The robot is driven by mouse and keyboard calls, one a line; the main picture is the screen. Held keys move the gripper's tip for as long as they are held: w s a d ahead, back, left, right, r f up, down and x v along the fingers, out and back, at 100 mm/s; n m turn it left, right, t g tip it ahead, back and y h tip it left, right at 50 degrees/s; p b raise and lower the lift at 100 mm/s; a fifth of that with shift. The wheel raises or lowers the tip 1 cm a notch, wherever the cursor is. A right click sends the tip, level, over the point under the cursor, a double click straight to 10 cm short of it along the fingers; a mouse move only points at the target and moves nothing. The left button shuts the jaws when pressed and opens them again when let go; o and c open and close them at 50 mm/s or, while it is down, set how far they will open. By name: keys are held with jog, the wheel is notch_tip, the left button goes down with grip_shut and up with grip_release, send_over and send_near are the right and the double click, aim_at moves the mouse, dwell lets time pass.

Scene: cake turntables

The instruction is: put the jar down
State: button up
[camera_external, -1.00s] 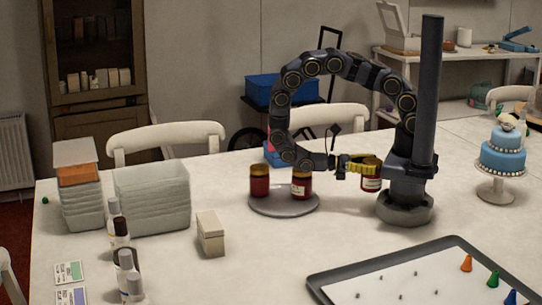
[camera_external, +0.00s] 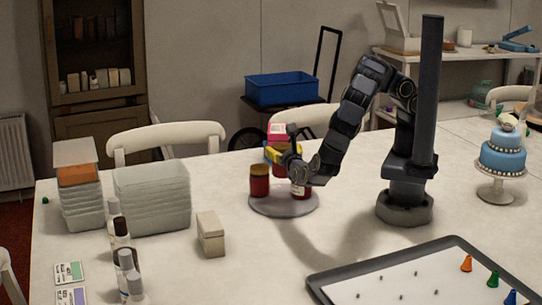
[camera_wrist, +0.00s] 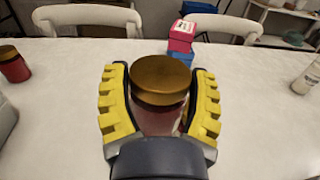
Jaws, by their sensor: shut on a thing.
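My gripper (camera_external: 282,156) has yellow fingers and is shut on a red jar with a gold-brown lid. In the wrist view the held jar (camera_wrist: 160,85) stands upright between the fingers (camera_wrist: 160,105). In the external view it is mostly hidden behind the wrist, with a bit of red (camera_external: 279,171) showing.
Pink and blue boxes (camera_wrist: 182,38) stand just beyond the held jar. A small cream box (camera_external: 211,235), bottles (camera_external: 122,236) and stacked containers (camera_external: 153,198) lie to the left. A tray (camera_external: 420,280) lies at the front right. Table space in front of the turntable is clear.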

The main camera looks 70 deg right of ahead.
aim_at(279, 178)
jog(key=shift+w+a+f+n+t+y, duration=0.15)
jog(key=shift+a+f+t+y, duration=0.1)
jog(key=shift+a, duration=0.2)
jog(key=shift+a+f+n+t+y, duration=0.15)
jog(key=shift+a+t, duration=0.1)
jog(key=shift+a, duration=0.2)
notch_tip(279, 178, down, 8)
jog(key=shift+r, duration=0.1)
jog(key=o, duration=1.1)
jog(key=shift+r, duration=0.1)
